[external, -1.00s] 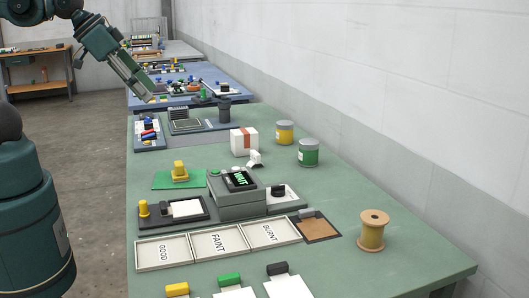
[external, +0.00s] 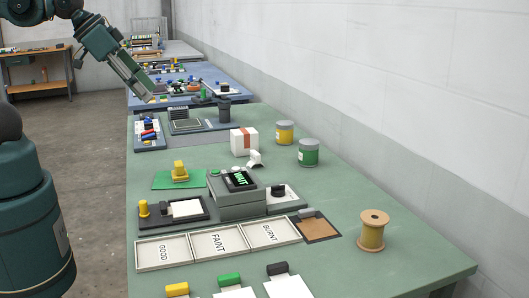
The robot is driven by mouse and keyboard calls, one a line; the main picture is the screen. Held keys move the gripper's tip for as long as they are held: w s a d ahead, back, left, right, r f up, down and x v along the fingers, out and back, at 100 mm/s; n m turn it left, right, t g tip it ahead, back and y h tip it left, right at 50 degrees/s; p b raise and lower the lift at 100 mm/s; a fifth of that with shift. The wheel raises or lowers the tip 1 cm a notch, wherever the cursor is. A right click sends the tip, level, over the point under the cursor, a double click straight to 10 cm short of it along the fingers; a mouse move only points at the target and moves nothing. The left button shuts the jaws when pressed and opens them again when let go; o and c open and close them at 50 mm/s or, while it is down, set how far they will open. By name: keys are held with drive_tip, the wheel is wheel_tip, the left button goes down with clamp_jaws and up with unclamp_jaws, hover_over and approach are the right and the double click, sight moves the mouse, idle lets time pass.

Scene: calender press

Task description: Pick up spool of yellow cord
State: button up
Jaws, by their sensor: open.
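The spool of yellow cord (external: 372,233) stands upright on the green table at the right, with tan wooden flanges and yellow cord wound between them. Nothing touches it. My gripper (external: 150,98) is at the upper left, above the far left part of the tables and far from the spool. It is open and looks empty, though its fingers are small in this view.
A press unit with a display (external: 238,190) stands mid-table. Trays marked GOOD, FAINT and BURNT (external: 219,242) lie left of the spool. A dark-framed brown pad (external: 316,226) is close to its left. Green (external: 308,153) and yellow (external: 285,133) cans stand behind. The table right of the spool is clear.

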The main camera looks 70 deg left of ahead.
drive_tip(key=shift+o, duration=1)
drive_tip(key=w+d+r+m+g+h, duration=0.1)
drive_tip(key=w+d+r+m, duration=0.1)
drive_tip(key=w+d, duration=0.35)
drive_tip(key=w+d+r+m, duration=0.2)
drive_tip(key=w, duration=0.6)
drive_tip(key=m+g+h, duration=0.3)
drive_tip(key=m, duration=0.4)
hover_over(370, 213)
drive_tip(key=s+a, duration=0.8)
drive_tip(key=a, duration=0.6)
wheel_tip(370, 213, down, 10)
drive_tip(key=w+d+f+m, duration=0.1)
drive_tip(key=w+d+f, duration=0.1)
drive_tip(key=d+f, duration=0.2)
drive_tip(key=w+d+f+m+g, duration=0.1)
drive_tip(key=w+d+f, duration=0.2)
drive_tip(key=d+f, duration=0.1)
drive_tip(key=w+d+f+m+g+p, duration=0.1)
drive_tip(key=w+d+f+m, duration=0.1)
drive_tip(key=d+f, duration=0.2)
drive_tip(key=shift+w+f, duration=0.2)
drive_tip(key=shift+f, duration=0.45)
drive_tip(key=shift+w+d+f, duration=0.1)
drive_tip(key=shift+d+f, duration=0.15)
drive_tip(key=shift+f, duration=0.05)
